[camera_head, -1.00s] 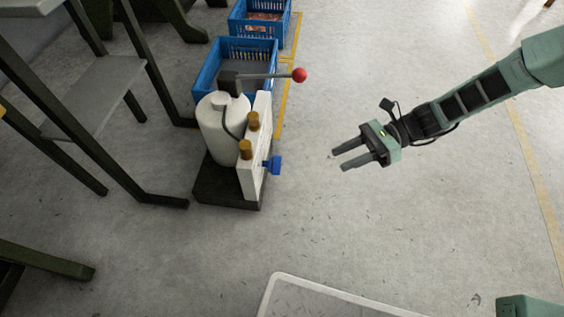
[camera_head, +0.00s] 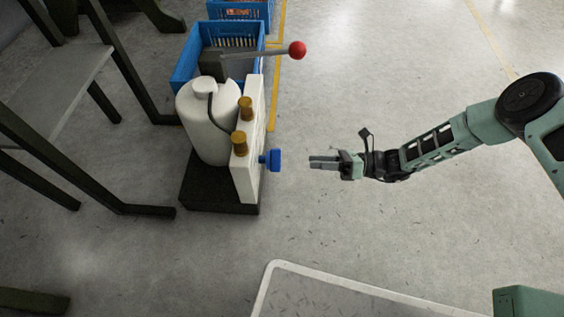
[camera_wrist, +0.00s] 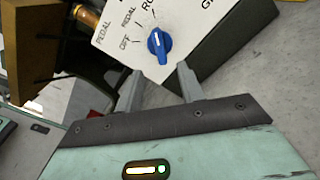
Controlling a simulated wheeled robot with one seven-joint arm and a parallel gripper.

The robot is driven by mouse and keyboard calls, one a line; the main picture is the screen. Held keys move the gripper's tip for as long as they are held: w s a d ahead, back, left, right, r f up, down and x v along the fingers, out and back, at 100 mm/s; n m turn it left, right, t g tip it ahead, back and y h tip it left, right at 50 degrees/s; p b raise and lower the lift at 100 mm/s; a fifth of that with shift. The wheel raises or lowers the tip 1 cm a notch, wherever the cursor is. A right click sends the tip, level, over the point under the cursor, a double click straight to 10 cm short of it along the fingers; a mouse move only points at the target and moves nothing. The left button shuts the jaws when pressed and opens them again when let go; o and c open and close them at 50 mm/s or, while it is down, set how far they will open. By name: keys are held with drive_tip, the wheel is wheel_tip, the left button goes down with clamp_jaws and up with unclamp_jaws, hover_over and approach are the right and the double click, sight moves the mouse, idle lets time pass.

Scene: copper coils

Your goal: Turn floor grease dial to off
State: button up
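The blue dial (camera_head: 273,160) sticks out from the right face of a white panel (camera_head: 247,150) on the grease unit, low over the floor. In the wrist view the dial (camera_wrist: 159,43) sits on the white panel (camera_wrist: 183,18) among printed labels, with OFF and PEDAL readable to its left. The label at the top is cut off. My gripper (camera_head: 312,163) is right of the dial, level with it and pointing at it, with a gap between. In the wrist view my gripper (camera_wrist: 158,80) has its two fingers apart and empty, just below the dial.
A white tank (camera_head: 208,125) stands on a dark base (camera_head: 215,190), with a red-knobbed lever (camera_head: 297,50) above. Blue crates (camera_head: 185,70) are behind. A dark-framed table (camera_head: 50,85) is at left. The floor (camera_head: 400,225) on the right is clear.

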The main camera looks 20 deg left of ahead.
sight(273, 160)
drive_tip(key=b+x, duration=0.4)
drive_tip(key=x, duration=0.6)
drive_tip(key=shift+s+a, duration=0.1)
clamp_jaws()
